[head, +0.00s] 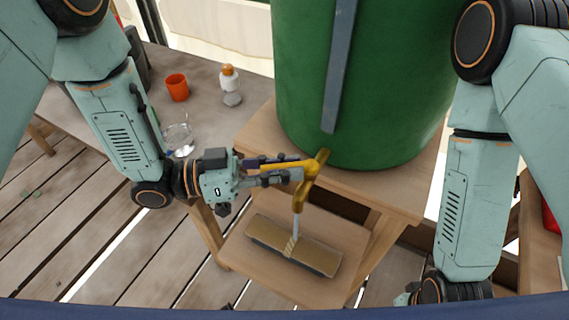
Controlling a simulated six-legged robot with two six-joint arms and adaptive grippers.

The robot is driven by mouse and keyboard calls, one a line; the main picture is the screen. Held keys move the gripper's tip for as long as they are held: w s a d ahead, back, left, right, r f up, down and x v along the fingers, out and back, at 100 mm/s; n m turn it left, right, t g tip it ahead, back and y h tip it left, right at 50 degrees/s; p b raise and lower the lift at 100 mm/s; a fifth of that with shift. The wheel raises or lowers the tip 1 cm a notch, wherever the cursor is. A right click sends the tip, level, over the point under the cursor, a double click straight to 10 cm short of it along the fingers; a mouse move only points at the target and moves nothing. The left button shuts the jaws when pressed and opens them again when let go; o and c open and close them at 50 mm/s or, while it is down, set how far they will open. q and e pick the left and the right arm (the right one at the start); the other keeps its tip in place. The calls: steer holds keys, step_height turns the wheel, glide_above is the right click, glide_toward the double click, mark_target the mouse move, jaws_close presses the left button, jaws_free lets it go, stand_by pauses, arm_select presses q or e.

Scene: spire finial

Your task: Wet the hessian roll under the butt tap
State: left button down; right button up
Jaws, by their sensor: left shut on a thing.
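The green water butt (365,70) stands on a wooden stand, with the brass-yellow butt tap (318,168) low at its front. My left gripper (284,172) reaches in from the left and is shut on the tap's yellow lever. A pale stream (295,226), which looks like water, runs from the spout down to the hessian roll (270,235). The tan roll lies crosswise on the lower step, with a binding round its middle and a dark edge beneath. Only part of my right gripper (407,296) shows at the bottom right; its fingers are not clear.
The wooden stand (400,190) has a lower step (240,250). On the grey table (205,75) to the left are an orange cup (177,87), a small orange-capped bottle (229,78) and a clear glass vessel (179,139). The plank floor has gaps. Another wooden surface is at far right.

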stand_by(0.6)
arm_select(q)
steer(key=c, duration=1.3)
jaws_free()
steer(key=shift+o, duration=0.2)
steer(key=shift+a, duration=0.1)
steer(key=s+a, duration=0.1)
steer(key=a, duration=1)
steer(key=shift+s+a, duration=0.25)
steer(key=shift+a, duration=0.1)
